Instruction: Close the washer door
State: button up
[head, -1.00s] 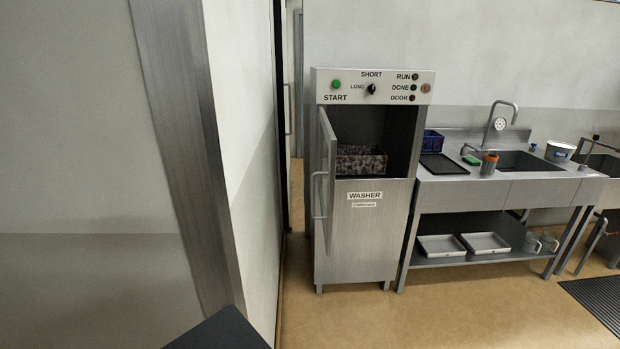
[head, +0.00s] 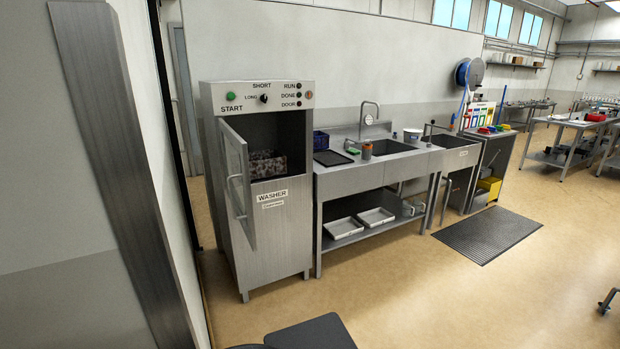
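The washer (head: 275,225) is a tall steel cabinet with a control panel on top, left of the middle in the head view. Its door (head: 237,170) is hinged on the left and stands open, swung outward toward me. The door has a vertical bar handle (head: 234,197) on its outer face. Inside the open chamber sits a speckled dark basket (head: 266,163). My gripper is not in view.
A wall with a steel edge (head: 125,170) stands close on the left. A steel sink table (head: 335,185) adjoins the washer's right side, with two trays (head: 343,227) on its lower shelf. A dark floor mat (head: 487,234) lies to the right. The floor ahead is open.

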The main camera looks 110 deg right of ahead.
aim_at(238, 183)
jog(key=z, duration=4.85)
jog(key=i, duration=1.85)
jog(key=u, duration=4.15)
